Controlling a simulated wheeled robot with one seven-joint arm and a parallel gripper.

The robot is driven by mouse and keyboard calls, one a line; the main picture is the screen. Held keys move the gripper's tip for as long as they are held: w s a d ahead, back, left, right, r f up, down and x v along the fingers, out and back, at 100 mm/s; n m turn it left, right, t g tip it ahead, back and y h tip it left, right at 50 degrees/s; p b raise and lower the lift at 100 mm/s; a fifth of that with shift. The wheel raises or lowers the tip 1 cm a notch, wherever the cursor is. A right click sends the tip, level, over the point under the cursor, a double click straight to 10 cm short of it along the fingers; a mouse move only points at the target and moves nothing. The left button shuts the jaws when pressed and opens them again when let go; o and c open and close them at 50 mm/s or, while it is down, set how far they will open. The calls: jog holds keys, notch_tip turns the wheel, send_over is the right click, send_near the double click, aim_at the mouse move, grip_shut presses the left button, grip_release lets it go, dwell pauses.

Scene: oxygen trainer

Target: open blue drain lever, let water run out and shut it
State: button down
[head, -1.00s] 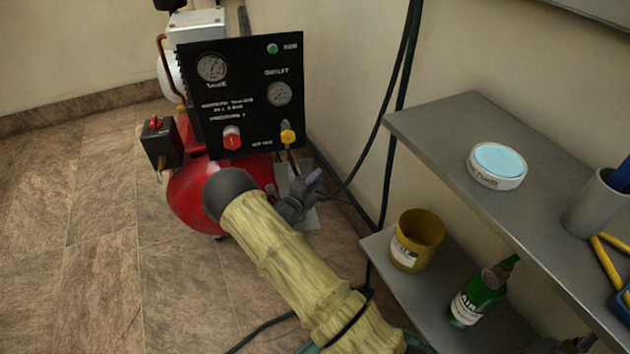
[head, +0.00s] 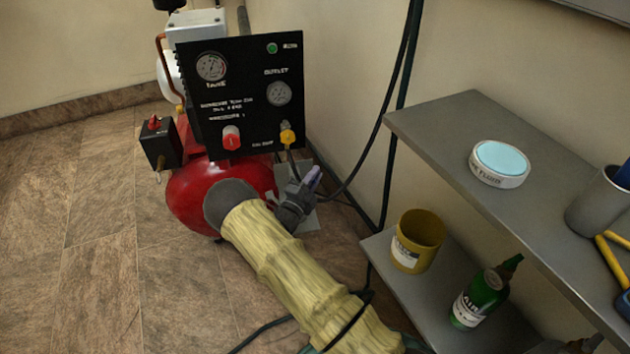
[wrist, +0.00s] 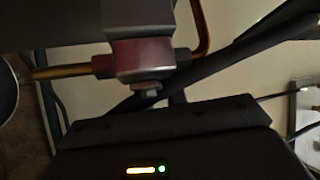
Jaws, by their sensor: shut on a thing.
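The compressor's red tank (head: 197,198) lies under its black panel (head: 245,95). My gripper (head: 306,186) is low at the tank's right end, just below the panel, and is shut. A small lavender-blue piece (head: 312,177) shows at its tip, which looks like the end of the blue drain lever; most of the lever is hidden. In the wrist view a dark red valve body (wrist: 145,57) with a brass pipe stub (wrist: 62,72) sits close beyond the dark gripper housing (wrist: 165,120). The jaws' contact is hidden there. No running water can be made out.
A grey shelf unit (head: 450,112) stands at the right with a round white tin (head: 498,165). Its lower shelf holds a yellow cup (head: 418,240) and a green bottle (head: 482,297). Black hoses (head: 392,130) hang along the wall. The tiled floor (head: 95,250) at left is clear.

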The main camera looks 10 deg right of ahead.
jog(key=shift+a+r+n+t+y+b, duration=0.15)
jog(key=shift+a+r+n+t+y, duration=0.35)
jog(key=shift+n+t, duration=1.25)
jog(key=shift+a+r+n+t+y+b, duration=0.1)
jog(key=shift+a+r+n+t+y, duration=0.75)
jog(key=shift+n, duration=1.4)
jog(key=shift+a+r+n+t+y+b, duration=0.15)
jog(key=shift+n+t+y, duration=0.2)
jog(key=shift+n+t, duration=1.5)
jog(key=shift+n+y, duration=0.25)
jog(key=shift+y, duration=0.05)
jog(key=c, duration=1.4)
grip_release()
jog(key=shift+d, duration=0.1)
jog(key=p+v, duration=0.5)
jog(key=v, duration=1.2)
jog(key=shift+s, duration=0.2)
